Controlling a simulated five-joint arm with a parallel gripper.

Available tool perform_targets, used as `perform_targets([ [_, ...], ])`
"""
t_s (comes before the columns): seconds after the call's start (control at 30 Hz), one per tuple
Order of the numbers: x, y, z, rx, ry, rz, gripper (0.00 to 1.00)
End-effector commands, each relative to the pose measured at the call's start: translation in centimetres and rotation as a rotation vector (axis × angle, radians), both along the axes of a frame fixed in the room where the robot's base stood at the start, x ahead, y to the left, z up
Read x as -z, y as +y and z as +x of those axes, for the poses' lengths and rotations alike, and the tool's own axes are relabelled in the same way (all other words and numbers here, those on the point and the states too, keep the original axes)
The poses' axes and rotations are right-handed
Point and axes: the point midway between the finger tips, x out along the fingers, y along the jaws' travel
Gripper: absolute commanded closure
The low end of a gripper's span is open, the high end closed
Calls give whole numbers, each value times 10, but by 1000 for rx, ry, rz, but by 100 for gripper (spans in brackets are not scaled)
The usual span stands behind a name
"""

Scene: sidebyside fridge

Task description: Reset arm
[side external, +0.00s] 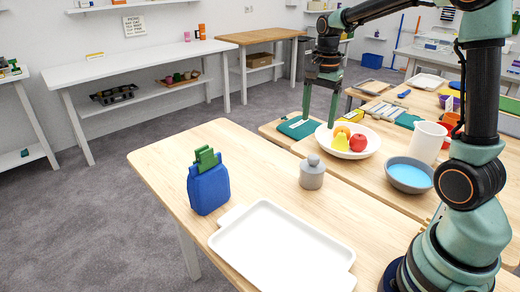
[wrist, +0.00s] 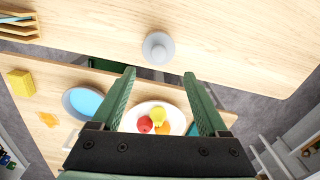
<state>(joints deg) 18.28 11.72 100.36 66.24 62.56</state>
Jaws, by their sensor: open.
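My gripper (side external: 319,120) is open and empty, with its two green fingers pointing down. In the side view the fingertips overlap the far left rim of a white bowl (side external: 366,157) holding a red fruit (side external: 358,143), a yellow fruit (side external: 340,143) and an orange one. I cannot tell the exact height of the fingers above the table. In the wrist view my gripper (wrist: 159,73) has its fingers spread wide, with the bowl (wrist: 178,112) seen between them and a grey lidded jar (wrist: 158,47) beyond the tips. Nothing lies between the jaws.
The near table holds a blue bag-like container with a green top (side external: 208,182), the grey jar (side external: 312,172) and an empty white tray (side external: 283,245). A blue-filled bowl (side external: 409,174) and a white pitcher (side external: 428,141) stand right of the fruit bowl. A gap separates the two tables.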

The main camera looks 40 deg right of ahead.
Motion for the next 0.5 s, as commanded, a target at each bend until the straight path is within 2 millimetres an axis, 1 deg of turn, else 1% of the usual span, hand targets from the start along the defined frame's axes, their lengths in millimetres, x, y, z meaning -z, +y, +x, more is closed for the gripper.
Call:
perform_targets([
  [0.03,-8,9,-4,-65,-24,-10,23],
  [0.2,-32,44,-25,-377,-118,-62,23],
  [0.33,-44,69,-45,-629,-188,-115,23],
  [0.5,-50,98,-72,-951,-276,-204,23],
])
